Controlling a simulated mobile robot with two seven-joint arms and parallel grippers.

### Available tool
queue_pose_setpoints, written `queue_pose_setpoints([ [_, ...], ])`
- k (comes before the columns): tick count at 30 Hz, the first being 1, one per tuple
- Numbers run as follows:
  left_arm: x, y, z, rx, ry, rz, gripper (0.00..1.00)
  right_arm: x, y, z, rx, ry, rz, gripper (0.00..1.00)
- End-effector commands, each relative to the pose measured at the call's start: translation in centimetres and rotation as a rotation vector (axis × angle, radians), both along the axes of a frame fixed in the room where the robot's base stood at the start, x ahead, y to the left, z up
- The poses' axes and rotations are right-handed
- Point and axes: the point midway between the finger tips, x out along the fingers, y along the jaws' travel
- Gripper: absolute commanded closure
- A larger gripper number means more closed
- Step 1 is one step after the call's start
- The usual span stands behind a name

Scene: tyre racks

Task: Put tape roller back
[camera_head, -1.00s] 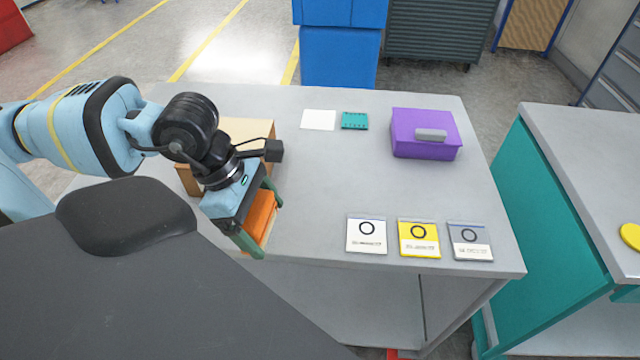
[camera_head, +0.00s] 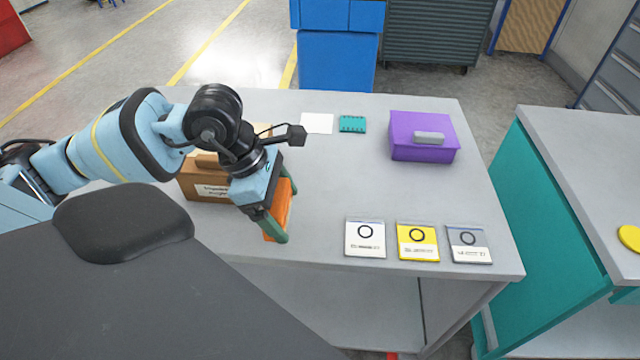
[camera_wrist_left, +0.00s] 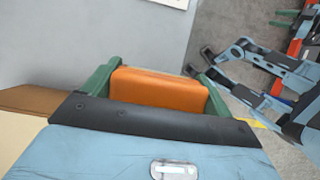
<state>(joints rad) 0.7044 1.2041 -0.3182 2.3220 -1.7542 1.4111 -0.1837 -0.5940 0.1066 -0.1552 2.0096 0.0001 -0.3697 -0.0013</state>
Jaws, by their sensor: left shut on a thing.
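My left gripper (camera_head: 279,207) is over the near left part of the grey table (camera_head: 330,185). Its green fingers are shut on an orange block-like object (camera_head: 285,200), which I take to be the tape roller. In the left wrist view the orange object (camera_wrist_left: 160,88) lies between the two green fingers. I cannot tell how far it is above the table. A brown cardboard box (camera_head: 203,188) with a white label stands just behind and left of the gripper, partly hidden by it. My right gripper does not show.
White (camera_head: 365,238), yellow (camera_head: 417,241) and grey (camera_head: 468,244) labelled cards lie along the near edge. A purple box (camera_head: 423,135), a teal piece (camera_head: 353,124) and a white sheet (camera_head: 317,123) lie farther back. The table's middle is clear. A teal-sided bench (camera_head: 585,160) stands right.

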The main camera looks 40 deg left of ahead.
Motion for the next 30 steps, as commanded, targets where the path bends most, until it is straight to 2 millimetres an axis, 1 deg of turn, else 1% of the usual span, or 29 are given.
queue_pose_setpoints([
  [1,1.2,-0.2,0.3,-0.006,-0.007,0.001,0.33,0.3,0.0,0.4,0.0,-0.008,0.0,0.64],
  [6,4.7,-0.1,0.0,-0.005,-0.007,0.001,0.33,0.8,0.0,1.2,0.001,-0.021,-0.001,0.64],
  [9,6.6,-0.2,-0.2,-0.004,-0.005,0.001,0.33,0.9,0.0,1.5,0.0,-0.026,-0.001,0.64],
  [13,8.7,-0.2,-0.5,-0.003,-0.003,-0.001,0.33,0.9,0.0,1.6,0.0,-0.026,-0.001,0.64],
  [15,9.4,-0.2,-0.7,-0.002,-0.003,-0.001,0.33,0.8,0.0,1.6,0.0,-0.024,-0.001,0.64],
  [18,9.9,-0.1,-0.8,0.0,-0.002,0.0,0.33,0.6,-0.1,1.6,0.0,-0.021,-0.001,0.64],
  [24,10.1,-0.1,-0.9,0.001,-0.001,-0.001,0.33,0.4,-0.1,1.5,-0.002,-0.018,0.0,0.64],
  [28,10.9,-0.2,-0.9,-0.002,-0.001,-0.001,0.33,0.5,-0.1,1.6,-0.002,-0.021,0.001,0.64],
  [30,10.8,-0.2,-2.0,-0.001,0.003,0.0,0.33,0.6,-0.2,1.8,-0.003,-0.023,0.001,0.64],
])
